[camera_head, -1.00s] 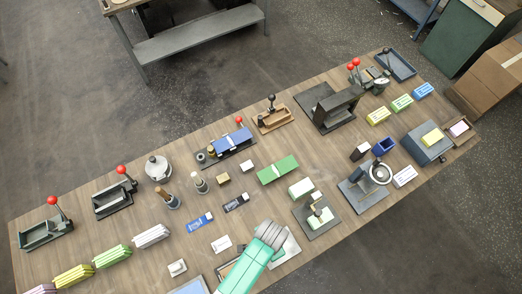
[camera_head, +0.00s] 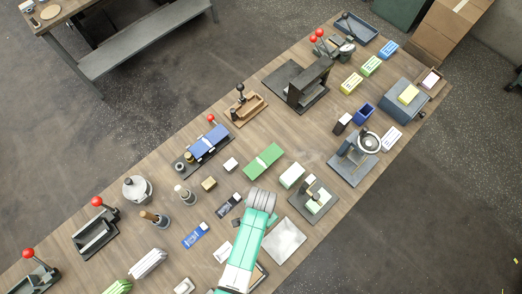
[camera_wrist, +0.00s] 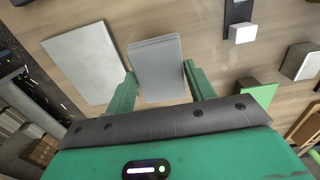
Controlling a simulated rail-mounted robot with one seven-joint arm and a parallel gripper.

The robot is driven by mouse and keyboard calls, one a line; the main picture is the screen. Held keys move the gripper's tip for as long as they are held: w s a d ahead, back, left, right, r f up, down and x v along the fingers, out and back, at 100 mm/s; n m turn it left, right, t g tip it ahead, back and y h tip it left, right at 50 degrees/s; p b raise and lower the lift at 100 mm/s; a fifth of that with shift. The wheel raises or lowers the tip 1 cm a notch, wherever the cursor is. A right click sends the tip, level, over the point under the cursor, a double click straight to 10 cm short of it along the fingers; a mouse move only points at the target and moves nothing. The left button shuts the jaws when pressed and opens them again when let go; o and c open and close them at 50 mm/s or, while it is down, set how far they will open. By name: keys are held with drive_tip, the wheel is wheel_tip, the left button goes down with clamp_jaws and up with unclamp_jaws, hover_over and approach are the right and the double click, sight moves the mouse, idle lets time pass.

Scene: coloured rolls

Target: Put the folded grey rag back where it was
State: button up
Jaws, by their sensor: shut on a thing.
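The folded grey rag (camera_wrist: 157,68) is a flat grey rectangle between the two green fingers of my gripper (camera_wrist: 159,75) in the wrist view. The fingers are shut on its left and right sides. In the head view, the end of my arm is above the front half of the table, and the rag is hidden behind it. A flat light-grey square (camera_head: 284,240) lies on the table just right of my arm; it also shows in the wrist view (camera_wrist: 85,62), left of the rag with a gap between them. I cannot tell the rag's height above the table.
The wooden table (camera_head: 330,190) is crowded. A green block (camera_head: 263,161), a white-green block (camera_head: 291,176) and a dark fixture (camera_head: 314,200) stand near my arm. Small dark and blue packets (camera_head: 196,235) lie to the left. Bare wood shows between them.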

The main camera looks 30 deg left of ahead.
drive_tip(key=shift+f+b, duration=0.85)
drive_tip(key=shift+f, duration=0.6)
drive_tip(key=shift+f+b, duration=0.5)
drive_tip(key=shift+f, duration=0.1)
drive_tip(key=o, duration=1)
drive_tip(key=shift+o, duration=0.2)
drive_tip(key=shift+r, duration=0.15)
wheel_tip(320, 180, up, 8)
drive_tip(key=shift+f+p, duration=0.15)
drive_tip(key=shift+p, duration=0.4)
